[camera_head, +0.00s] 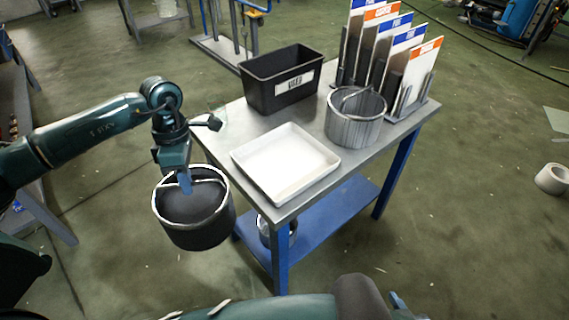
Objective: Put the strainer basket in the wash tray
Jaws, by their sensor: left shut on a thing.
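My left gripper (184,183) is shut on the bar handle of a round basket (197,233) with a bright rim and dark sides. The basket hangs roughly upright in the air, left of the table and clear of it. The white, shallow, rectangular wash tray (287,162) lies empty on the front left of the table, to the right of the held basket. A second round basket (353,128), grey with a bar handle, stands on the table right of the tray. Of my right arm, only parts show at the bottom edge; its fingers cannot be made out clearly.
A black labelled bin (281,82) stands behind the tray. A rack of upright plates with coloured labels (405,68) is at the table's back right. The table (330,182) has a blue lower shelf (335,212) holding a round metal thing.

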